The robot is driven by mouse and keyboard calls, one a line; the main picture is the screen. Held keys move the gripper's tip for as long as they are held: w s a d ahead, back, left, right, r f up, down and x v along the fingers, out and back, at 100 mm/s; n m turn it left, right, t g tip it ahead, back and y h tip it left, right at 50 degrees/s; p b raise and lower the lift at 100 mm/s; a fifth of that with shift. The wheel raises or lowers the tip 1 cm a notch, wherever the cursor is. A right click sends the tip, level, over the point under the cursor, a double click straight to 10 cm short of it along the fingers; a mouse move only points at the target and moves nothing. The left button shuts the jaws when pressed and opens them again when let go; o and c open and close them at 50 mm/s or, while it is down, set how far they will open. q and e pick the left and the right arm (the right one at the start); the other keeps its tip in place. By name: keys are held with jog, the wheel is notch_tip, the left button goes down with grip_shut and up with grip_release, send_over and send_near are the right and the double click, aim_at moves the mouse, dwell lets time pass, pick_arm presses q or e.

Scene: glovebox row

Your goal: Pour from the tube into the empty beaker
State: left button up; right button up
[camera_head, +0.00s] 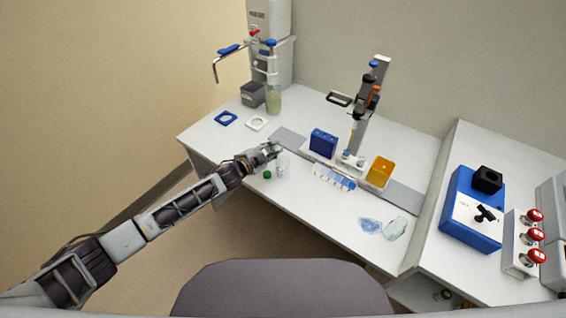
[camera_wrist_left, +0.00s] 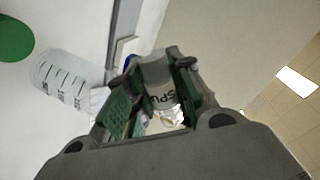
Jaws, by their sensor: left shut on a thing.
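My left gripper (camera_head: 271,151) reaches over the table's left part. In the left wrist view, its green-padded fingers (camera_wrist_left: 155,100) are shut on a tube (camera_wrist_left: 155,72) with a greyish upper part and a dark-lettered label. What the tube holds and how far it tilts, I cannot tell. A clear beaker (camera_head: 282,168) stands on the table just beyond and below the gripper. In the left wrist view the beaker (camera_wrist_left: 65,80) shows dark graduation marks and looks empty; the tube is apart from it. My right gripper is not in view.
A green cap (camera_head: 267,174) lies beside the beaker. A blue box (camera_head: 323,142), a row of small blue-and-white items (camera_head: 334,177) and an orange bin (camera_head: 380,171) are to the right. A bottle with a blue-topped dispenser (camera_head: 273,98) stands behind. The table's front edge is close.

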pick_arm(q)
jog(key=shift+f, duration=0.1)
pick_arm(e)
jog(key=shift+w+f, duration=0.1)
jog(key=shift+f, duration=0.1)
pick_arm(q)
jog(key=shift+a+f+m+b, duration=0.1)
jog(key=shift+f+m+b, duration=0.2)
jog(key=shift+m+b, duration=0.4)
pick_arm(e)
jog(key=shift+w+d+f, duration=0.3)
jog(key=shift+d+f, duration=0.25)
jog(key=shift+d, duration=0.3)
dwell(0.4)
pick_arm(q)
jog(key=shift+f+b, duration=0.1)
jog(key=shift+b, duration=0.25)
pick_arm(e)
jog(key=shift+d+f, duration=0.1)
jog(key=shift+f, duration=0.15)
pick_arm(q)
jog(key=shift+y, duration=0.3)
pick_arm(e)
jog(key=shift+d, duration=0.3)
pick_arm(q)
jog(key=shift+m, duration=0.4)
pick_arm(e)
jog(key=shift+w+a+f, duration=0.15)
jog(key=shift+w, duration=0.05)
